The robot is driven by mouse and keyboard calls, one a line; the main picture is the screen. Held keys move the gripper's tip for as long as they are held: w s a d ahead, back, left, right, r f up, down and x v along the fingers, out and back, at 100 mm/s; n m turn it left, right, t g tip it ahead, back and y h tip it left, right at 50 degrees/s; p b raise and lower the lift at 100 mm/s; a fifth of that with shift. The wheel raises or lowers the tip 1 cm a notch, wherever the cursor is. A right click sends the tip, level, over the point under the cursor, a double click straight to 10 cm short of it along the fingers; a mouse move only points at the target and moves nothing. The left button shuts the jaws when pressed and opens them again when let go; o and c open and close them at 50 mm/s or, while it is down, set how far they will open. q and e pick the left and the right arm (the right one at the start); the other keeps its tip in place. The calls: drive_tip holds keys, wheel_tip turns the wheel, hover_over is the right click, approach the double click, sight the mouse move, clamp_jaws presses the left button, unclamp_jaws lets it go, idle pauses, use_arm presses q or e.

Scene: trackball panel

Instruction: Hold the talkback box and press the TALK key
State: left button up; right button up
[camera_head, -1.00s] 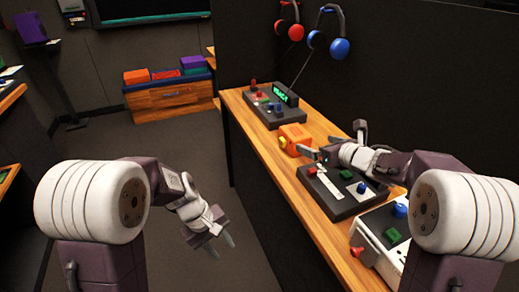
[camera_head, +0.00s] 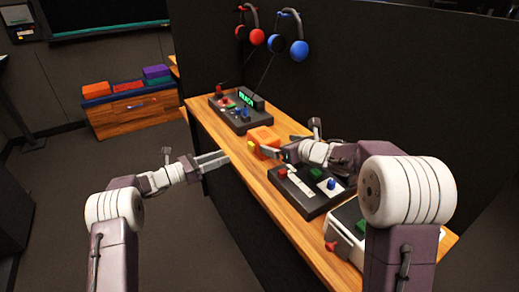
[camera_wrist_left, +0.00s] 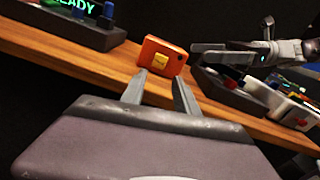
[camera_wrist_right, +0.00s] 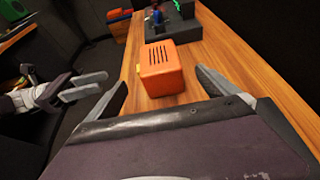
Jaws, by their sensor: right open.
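The orange talkback box (camera_head: 264,139) stands on the wooden desk, with dark slots on its top. Its yellow TALK key (camera_wrist_left: 161,60) is on the side facing my left gripper. The box shows between the spread fingers in the right wrist view (camera_wrist_right: 161,70). My right gripper (camera_head: 277,153) is open, its fingers low beside the box and apart from it. My left gripper (camera_head: 216,160) is off the desk's left edge, its fingers pointing toward the box with a gap between them. It is open and empty in the left wrist view (camera_wrist_left: 158,88).
A dark console (camera_head: 244,112) with a green lit display stands behind the box. A panel with a blue knob (camera_head: 320,190) and a white box with a red knob (camera_head: 345,237) are nearer. Headphones (camera_head: 287,40) hang on the dark wall.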

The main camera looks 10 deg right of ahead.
sight(272, 142)
drive_tip(key=x, duration=0.6)
drive_tip(key=shift+f, duration=0.1)
use_arm(q)
drive_tip(key=shift+c, duration=0.3)
use_arm(e)
drive_tip(key=shift+d, duration=0.1)
drive_tip(key=c, duration=1.6)
use_arm(q)
clamp_jaws()
